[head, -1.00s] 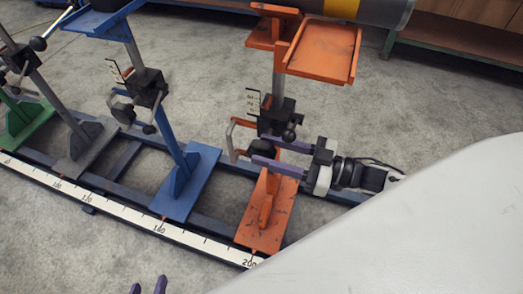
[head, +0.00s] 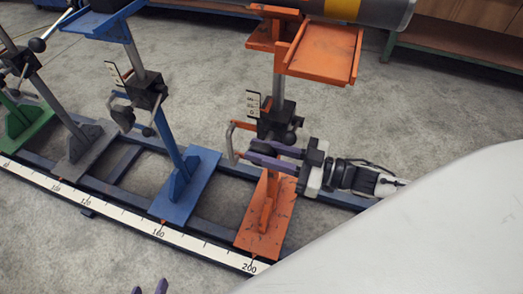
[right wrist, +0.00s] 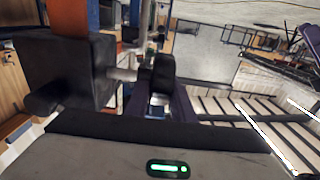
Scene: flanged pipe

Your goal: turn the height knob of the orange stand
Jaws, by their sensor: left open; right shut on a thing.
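The orange stand (head: 265,222) is upright on the rail at the right, with a black clamp block (head: 280,120) on its grey post. The black height knob (right wrist: 160,72) shows in the right wrist view at the end of a short shaft from the block. My right gripper (head: 250,154) comes in from the right, its purple fingers shut on the knob from both sides. In the head view the fingers partly hide the knob. My left gripper (head: 148,290) is open and empty at the bottom edge, with only its fingertips showing, well away from the stand.
A white scale strip (head: 120,216) runs along the rail. A blue stand (head: 186,185) is left of the orange one, with grey and green stands beyond. A grey pipe with a yellow band (head: 343,9) lies above. A pale surface (head: 420,230) fills the lower right.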

